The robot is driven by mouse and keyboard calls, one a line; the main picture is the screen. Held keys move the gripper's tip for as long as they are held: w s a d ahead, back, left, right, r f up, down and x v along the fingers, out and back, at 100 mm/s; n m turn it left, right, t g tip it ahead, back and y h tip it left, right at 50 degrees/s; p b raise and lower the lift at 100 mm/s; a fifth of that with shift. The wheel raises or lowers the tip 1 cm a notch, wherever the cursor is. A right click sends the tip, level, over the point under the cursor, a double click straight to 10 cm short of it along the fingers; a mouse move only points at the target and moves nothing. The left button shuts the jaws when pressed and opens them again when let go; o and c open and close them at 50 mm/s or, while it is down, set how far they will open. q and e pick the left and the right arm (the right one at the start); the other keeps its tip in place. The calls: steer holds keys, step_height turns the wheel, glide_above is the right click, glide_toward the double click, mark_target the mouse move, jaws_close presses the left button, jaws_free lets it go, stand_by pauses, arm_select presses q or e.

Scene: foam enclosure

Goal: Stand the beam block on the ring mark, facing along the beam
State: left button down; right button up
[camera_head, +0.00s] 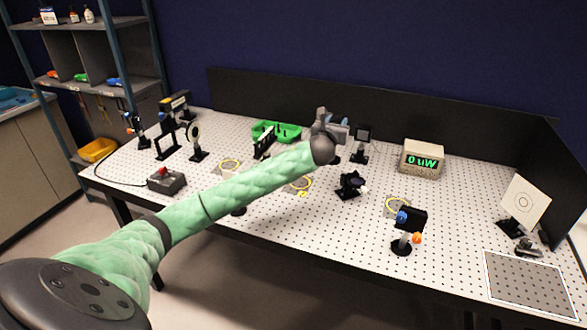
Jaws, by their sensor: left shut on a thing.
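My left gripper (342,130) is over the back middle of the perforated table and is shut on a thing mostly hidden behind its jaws. A black square plate on a post (363,134) shows right beside the jaws; it may be the beam block, but I cannot tell whether it is the held thing. My right gripper is not in view.
A power meter (422,160) reads 0 uW. A dark mount (349,186), an orange-knobbed mount (402,243) and a white target (525,203) stand to the right. A green tray (277,132) is at the back. Several mounts crowd the left; a grey mat (527,284) is clear.

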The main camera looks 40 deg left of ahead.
arm_select(q)
steer(key=s+a+f+p, duration=0.5)
steer(key=a+f, duration=0.5)
steer(key=shift+f+p, duration=0.25)
steer(key=shift+p, duration=0.05)
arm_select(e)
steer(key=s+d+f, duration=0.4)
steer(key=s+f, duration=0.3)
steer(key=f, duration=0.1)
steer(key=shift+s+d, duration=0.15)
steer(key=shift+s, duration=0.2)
arm_select(q)
steer(key=shift+f, duration=0.15)
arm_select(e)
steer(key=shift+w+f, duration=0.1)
arm_select(q)
steer(key=c, duration=0.9)
jaws_free()
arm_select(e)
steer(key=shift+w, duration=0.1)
arm_select(q)
steer(key=shift+b+v, duration=2.1)
steer(key=shift+v, duration=3.95)
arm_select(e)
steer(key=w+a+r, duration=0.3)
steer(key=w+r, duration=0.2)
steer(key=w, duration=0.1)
